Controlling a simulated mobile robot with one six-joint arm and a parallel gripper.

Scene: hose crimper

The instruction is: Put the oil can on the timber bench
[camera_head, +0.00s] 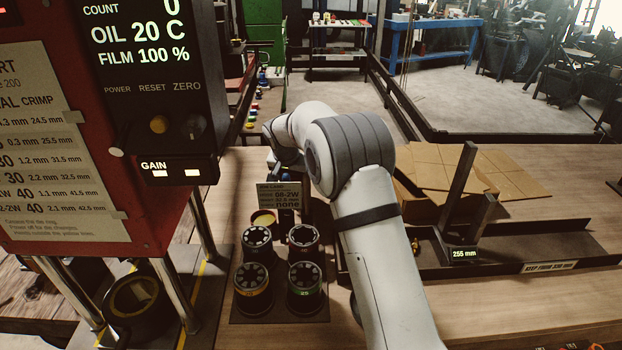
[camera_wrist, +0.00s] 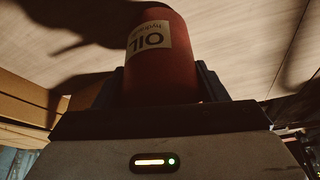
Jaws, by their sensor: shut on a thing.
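The oil can (camera_wrist: 160,70) is red with a pale label reading OIL, and it fills the middle of the wrist view. My gripper (camera_wrist: 160,88) is shut on it, with a dark finger on either side. A pale wooden surface lies beyond the can in the wrist view; I cannot tell whether the can touches it. The timber bench (camera_head: 500,318) spreads across the lower part of the head view. My arm reaches away over it, and I cannot make out the can there.
A red crimper (camera_head: 80,200) with a dark display stands at the left. Several round dies (camera_head: 258,243) sit on a dark plate near the middle. A dark tray (camera_head: 540,248) and flat cardboard (camera_head: 500,172) lie at the right. Bare bench shows at the front right.

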